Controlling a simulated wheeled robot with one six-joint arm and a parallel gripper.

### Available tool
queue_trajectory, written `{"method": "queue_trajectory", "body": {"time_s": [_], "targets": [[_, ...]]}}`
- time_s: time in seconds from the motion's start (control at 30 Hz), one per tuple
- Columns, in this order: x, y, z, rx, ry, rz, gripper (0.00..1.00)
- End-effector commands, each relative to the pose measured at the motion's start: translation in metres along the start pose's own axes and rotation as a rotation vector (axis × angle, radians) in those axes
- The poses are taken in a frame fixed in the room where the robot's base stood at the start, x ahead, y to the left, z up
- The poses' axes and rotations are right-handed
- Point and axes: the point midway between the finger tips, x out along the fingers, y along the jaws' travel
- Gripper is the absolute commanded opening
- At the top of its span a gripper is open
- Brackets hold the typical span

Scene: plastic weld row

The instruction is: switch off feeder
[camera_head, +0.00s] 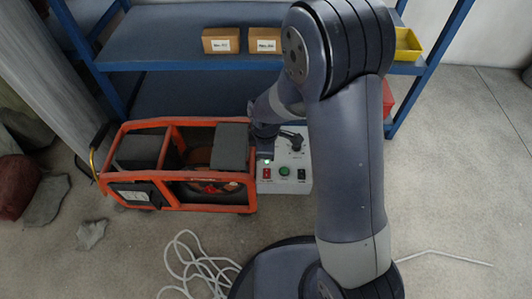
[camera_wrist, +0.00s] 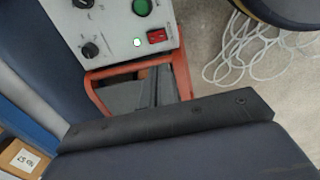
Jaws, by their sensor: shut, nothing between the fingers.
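A grey control panel (camera_head: 276,184) sits at the right end of an orange-framed machine (camera_head: 183,203). It carries a red switch (camera_head: 267,173), a green round button (camera_head: 284,171), a black switch (camera_head: 301,174) and black knobs; the labels are too small to read. In the wrist view the red switch (camera_wrist: 157,36), green button (camera_wrist: 142,6) and lit lamp (camera_wrist: 137,42) show at the top. My gripper (camera_head: 265,147) is shut and empty over the panel's upper left part, hiding some of it. Contact cannot be told.
A blue shelf (camera_head: 190,47) stands behind, with cardboard boxes (camera_head: 221,40) and a yellow bin (camera_head: 407,44). A white cable (camera_head: 193,262) lies loose on the floor in front. The floor at right is mostly clear.

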Motion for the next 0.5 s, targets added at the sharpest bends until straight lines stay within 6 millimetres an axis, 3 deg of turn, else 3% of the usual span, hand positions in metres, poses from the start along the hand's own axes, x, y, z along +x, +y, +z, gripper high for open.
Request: {"method": "queue_trajectory", "body": {"time_s": [0.5], "targets": [[0.004,0.010,0.005,-0.001,0.002,0.005,0.00]]}}
